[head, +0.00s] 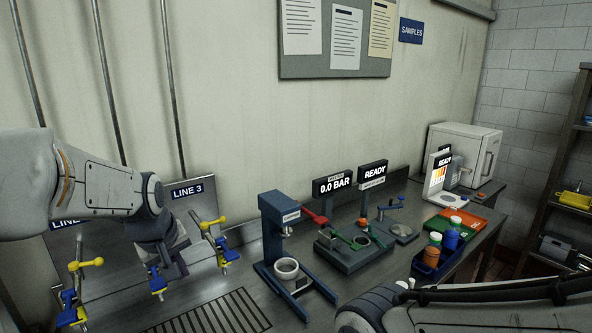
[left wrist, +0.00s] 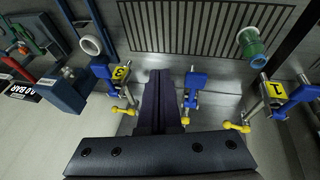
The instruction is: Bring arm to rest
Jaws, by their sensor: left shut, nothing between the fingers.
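My left arm comes in from the left in the head view, with its gripper (head: 172,266) pointing down in front of the line panel. In the left wrist view the gripper's dark fingers (left wrist: 161,75) are together, with nothing between them. A blue valve with a yellow handle stands on each side: the one marked 3 (head: 214,236) and the one marked 1 (left wrist: 272,88). A middle blue valve (left wrist: 193,88) is close beside the fingers; I cannot tell whether they touch. My right arm (head: 450,306) crosses the lower right of the head view; its gripper is outside the frame.
A blue press (head: 279,236) stands right of the valves. Beyond it are a green-and-red fixture (head: 352,246), a blue bottle caddy (head: 435,262) and a white cabinet (head: 461,152). A slotted drain grate (left wrist: 195,27) lies in the bench top.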

